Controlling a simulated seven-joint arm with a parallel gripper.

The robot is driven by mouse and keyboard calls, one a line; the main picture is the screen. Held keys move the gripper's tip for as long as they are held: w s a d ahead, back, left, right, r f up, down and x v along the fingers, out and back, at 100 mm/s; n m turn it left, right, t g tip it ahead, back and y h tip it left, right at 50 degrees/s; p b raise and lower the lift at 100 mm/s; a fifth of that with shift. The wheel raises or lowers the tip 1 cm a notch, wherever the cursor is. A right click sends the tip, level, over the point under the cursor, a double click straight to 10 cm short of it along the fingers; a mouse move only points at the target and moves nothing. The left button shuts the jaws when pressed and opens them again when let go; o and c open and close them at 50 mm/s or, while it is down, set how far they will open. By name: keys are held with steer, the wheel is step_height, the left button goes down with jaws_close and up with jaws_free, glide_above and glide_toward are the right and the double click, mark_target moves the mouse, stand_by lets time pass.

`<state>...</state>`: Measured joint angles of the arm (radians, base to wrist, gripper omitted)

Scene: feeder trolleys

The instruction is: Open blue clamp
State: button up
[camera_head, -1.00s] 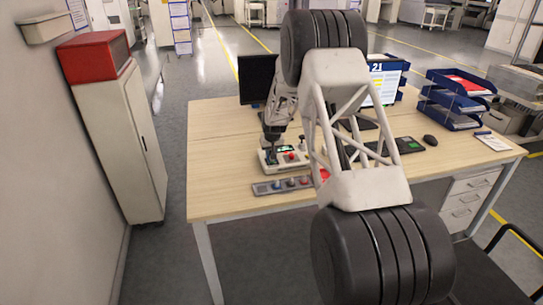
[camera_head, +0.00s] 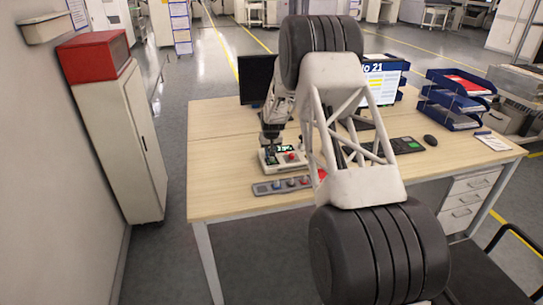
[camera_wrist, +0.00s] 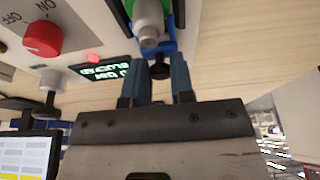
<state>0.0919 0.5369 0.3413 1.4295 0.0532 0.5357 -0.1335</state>
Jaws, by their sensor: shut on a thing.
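The blue clamp (camera_wrist: 168,46) is at the top of the wrist view, beside a grey metal cylinder (camera_wrist: 149,25) and a green part. A dark knob-like end (camera_wrist: 160,69) of the clamp shows between my fingers. My gripper (camera_wrist: 162,72) is shut on the clamp, its two blue-grey fingers on either side of that end. In the head view my gripper (camera_head: 271,146) points down at a white device (camera_head: 282,160) on the desk; the clamp is too small to make out there. The device's lit display (camera_wrist: 103,73) has green text, including what looks like "BLUE".
A red rotary knob marked ON and OFF (camera_wrist: 41,38) sits close by. A monitor, keyboard (camera_head: 407,145) and blue trays (camera_head: 455,100) stand to the right. The desk's left side is clear.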

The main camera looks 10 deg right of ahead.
steer(key=shift+w, duration=0.75)
steer(key=o, duration=0.7)
steer(key=shift+r, duration=0.1)
steer(key=shift+v, duration=3.55)
